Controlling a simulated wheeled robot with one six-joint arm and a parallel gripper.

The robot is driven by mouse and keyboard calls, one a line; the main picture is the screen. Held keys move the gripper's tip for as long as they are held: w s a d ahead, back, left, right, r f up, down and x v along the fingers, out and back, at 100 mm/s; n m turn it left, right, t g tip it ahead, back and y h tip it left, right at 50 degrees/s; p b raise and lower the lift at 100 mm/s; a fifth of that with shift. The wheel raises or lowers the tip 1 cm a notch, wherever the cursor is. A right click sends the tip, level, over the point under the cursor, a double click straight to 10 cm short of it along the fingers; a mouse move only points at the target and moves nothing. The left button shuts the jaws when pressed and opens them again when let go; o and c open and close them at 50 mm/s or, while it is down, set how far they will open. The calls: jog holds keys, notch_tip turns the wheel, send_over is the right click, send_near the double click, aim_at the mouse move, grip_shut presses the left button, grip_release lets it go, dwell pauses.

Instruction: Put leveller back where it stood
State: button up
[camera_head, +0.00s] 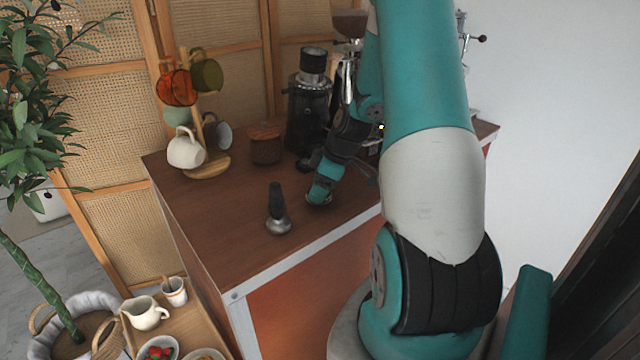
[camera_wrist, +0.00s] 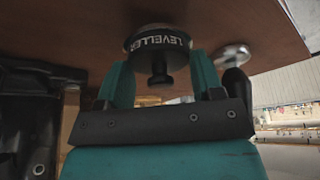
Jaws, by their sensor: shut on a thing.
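The leveller (camera_wrist: 158,42) is a short round piece with a black band lettered LEVELLER, a silver edge and a small dark knob. In the wrist view it sits between the two teal fingers of my gripper (camera_wrist: 160,72), which are shut on it. In the head view my gripper (camera_head: 322,190) points down at the wooden cart top (camera_head: 225,205), near its front edge. Only a silver sliver of the leveller (camera_head: 318,202) shows beneath it. The leveller is at or very close to the cart top; I cannot tell whether it touches.
A tamper (camera_head: 278,212) with a black handle stands left of my gripper; it also shows in the wrist view (camera_wrist: 236,75). Behind are a mug tree (camera_head: 212,165), a brown canister (camera_head: 266,145) and a black grinder (camera_head: 308,105). The cart top's front left is clear.

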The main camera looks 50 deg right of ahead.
jog(key=shift+f+b, duration=0.5)
jog(key=shift+f, duration=0.15)
dwell(0.3)
jog(key=o, duration=1.3)
jog(key=shift+r, duration=0.1)
jog(key=v, duration=1.7)
jog(key=shift+s+r, duration=0.15)
